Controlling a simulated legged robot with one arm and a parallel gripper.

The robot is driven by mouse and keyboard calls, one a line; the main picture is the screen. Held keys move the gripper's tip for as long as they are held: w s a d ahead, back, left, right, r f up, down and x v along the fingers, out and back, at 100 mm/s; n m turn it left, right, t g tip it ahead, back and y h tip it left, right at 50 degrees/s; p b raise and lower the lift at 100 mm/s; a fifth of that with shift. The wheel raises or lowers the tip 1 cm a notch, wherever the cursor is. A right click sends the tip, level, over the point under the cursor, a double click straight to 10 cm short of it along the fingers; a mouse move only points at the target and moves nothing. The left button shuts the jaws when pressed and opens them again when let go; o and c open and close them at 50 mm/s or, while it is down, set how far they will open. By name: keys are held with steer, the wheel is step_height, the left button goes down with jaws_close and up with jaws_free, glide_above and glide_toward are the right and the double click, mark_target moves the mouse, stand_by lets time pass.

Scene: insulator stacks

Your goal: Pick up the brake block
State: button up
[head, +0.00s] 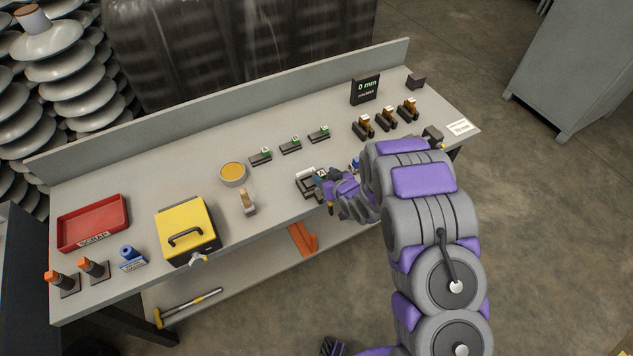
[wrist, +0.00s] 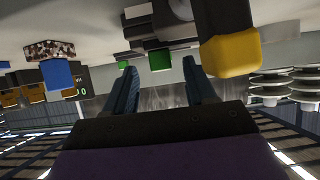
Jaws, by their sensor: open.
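No single thing is clearly marked as the brake block. Candidates on the bench are several small dark blocks with green tags, among them the middle one (head: 290,147), and dark blocks with orange-brown and white tops, such as the middle one (head: 384,119). My gripper (head: 324,182) is low over the bench's front edge, beside a small black and white device (head: 306,181). In the wrist view, which looks upside down, my open gripper (wrist: 163,88) has nothing visible between its fingers. A green-tagged block (wrist: 160,59) shows beyond the fingers. A yellow-and-black piece (wrist: 230,52) is close by at right.
The bench (head: 130,195) also holds a red scrap tray (head: 92,223), a yellow toolbox (head: 186,228), a round tin (head: 233,173), a brush (head: 247,202) and a 0 mm display (head: 365,89). A raised back panel (head: 220,105) borders it.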

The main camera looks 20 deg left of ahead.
steer(key=shift+w+a+f, duration=0.15)
steer(key=shift+a, duration=0.15)
jaws_close()
stand_by(0.3)
